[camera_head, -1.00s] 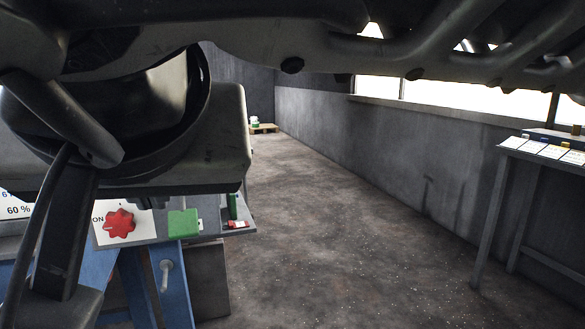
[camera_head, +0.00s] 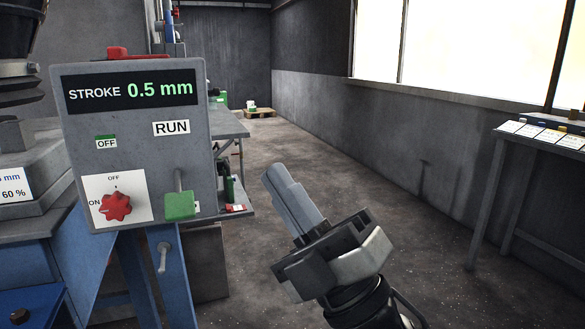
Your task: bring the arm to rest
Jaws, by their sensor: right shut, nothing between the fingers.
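My right gripper (camera_head: 283,185) is in the lower middle of the head view, its shut fingers pointing up and to the left. Nothing is between the fingers. It stands in front of open floor, to the right of the grey control box (camera_head: 140,140) and apart from it. The control box shows "STROKE 0.5 mm", a "RUN" label and a green "OFF" label. Its red knob (camera_head: 116,206) sits on a white plate marked ON and OFF. A green block-shaped handle (camera_head: 180,205) is right of the knob. My left gripper is not in view.
The blue machine frame (camera_head: 95,255) fills the lower left. A grey table (camera_head: 228,130) stands behind the control box. A side table with cards (camera_head: 540,136) stands at the right wall. The floor (camera_head: 385,190) between them is clear back to a pallet (camera_head: 259,113).

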